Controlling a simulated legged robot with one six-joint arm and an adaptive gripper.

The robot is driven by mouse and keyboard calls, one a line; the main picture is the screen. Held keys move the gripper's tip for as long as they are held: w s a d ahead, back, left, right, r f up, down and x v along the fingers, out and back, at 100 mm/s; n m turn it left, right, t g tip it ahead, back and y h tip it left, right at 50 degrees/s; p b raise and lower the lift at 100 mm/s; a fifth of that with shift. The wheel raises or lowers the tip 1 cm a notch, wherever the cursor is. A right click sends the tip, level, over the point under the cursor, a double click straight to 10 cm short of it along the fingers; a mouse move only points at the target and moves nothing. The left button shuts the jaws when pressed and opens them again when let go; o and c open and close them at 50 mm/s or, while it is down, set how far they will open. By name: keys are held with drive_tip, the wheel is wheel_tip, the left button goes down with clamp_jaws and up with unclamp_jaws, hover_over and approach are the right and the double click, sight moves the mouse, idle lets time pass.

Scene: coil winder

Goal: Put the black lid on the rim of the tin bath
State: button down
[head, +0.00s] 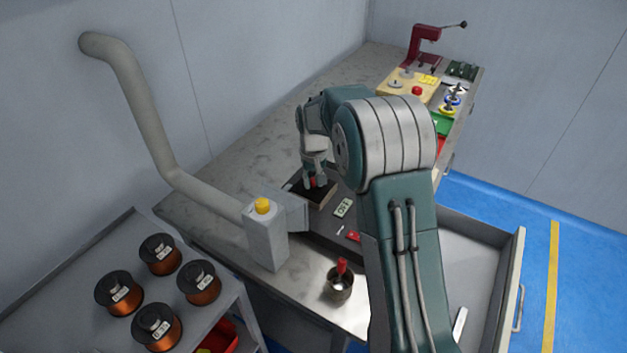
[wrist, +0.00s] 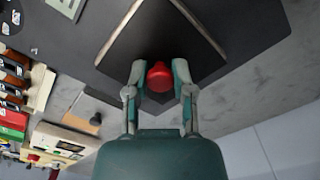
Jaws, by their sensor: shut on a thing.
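The black lid (wrist: 160,35) is a dark square plate with a red knob (wrist: 160,75) in the middle. In the wrist view both fingers of my gripper (wrist: 158,80) are shut around the knob. In the head view my gripper (head: 315,183) points down at the knob, with the dark lid (head: 326,190) below it and a pale brownish side showing under the lid's front edge. The tin bath cannot be told apart with certainty; whatever is under the lid is largely covered. I cannot tell whether the lid touches a rim.
A grey extraction hood (head: 283,222) with a thick duct stands close in front of the lid. A metal cup (head: 340,287) with a red-topped item is nearer. Copper spools (head: 160,255) stand on a trolley at left. An open drawer (head: 485,257) juts out at right. The bench's back left is clear.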

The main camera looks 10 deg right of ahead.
sight(313, 180)
drive_tip(key=shift+c, duration=2.4)
unclamp_jaws()
wheel_tip(313, 180, up, 12)
drive_tip(key=s+r+t, duration=0.1)
drive_tip(key=s+r, duration=0.5)
drive_tip(key=s, duration=0.1)
drive_tip(key=s+t, duration=0.4)
drive_tip(key=s, duration=2.2)
drive_tip(key=shift+r+t, duration=0.3)
